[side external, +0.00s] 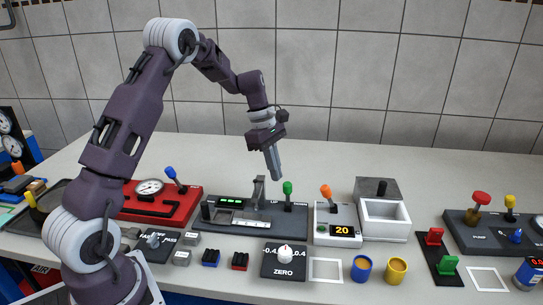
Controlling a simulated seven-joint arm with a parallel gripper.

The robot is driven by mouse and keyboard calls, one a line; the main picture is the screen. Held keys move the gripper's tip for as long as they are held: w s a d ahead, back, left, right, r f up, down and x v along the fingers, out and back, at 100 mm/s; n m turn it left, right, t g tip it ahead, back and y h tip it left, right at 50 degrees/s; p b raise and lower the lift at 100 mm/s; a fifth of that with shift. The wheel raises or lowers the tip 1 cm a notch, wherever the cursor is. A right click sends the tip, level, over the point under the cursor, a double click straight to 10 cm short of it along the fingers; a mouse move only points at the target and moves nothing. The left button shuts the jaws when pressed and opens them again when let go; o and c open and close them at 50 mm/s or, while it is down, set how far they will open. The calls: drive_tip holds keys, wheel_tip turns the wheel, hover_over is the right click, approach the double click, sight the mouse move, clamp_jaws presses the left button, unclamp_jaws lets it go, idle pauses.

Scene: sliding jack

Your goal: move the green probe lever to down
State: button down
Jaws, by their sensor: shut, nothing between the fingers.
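The green probe lever (287,190) stands upright at the right part of a dark grey panel (296,222). Lettering beside it is partly legible, and one word looks like "UP". My gripper (276,176) is shut and empty, pointing down just above and left of the green lever's knob. It looks apart from the knob, but the depth between them is hard to judge. A grey metal post (259,190) stands on the same panel left of the lever, near a small green-lit display (234,202).
A red panel with a blue lever (170,172) stands at left. A white knob (285,251) and small blocks lie in front. The table behind is clear.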

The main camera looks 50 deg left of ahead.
sight(287, 196)
drive_tip(key=shift+x, duration=1.1)
